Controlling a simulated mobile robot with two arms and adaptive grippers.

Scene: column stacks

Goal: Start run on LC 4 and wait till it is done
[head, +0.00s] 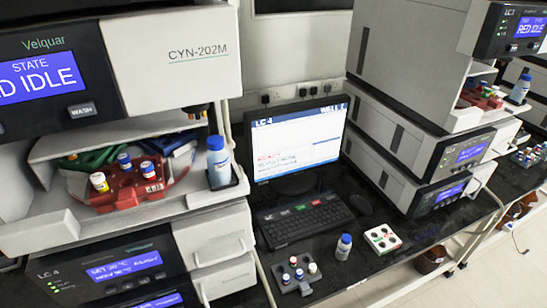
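The LC 4 column stack fills the left of the head view. Its label is on a lower module (112,270) with a lit blue display. Its upper module display (40,78) reads "RED IDLE" under "STATE", with a WASH button (81,111) beside it. A monitor (298,143) in the middle is headed "LC 4"; its smaller red and dark text is too small to read surely. A black keyboard (305,222) with a few coloured keys lies before it. A mouse (360,204) lies to its right. Neither gripper is in view.
An open bay in the LC 4 stack holds a red vial tray (130,195) and a bottle (218,162). On the dark bench stand a vial rack (296,278), a bottle (344,247) and a white box with coloured spots (382,239). The LC 3 stack (420,130) stands right.

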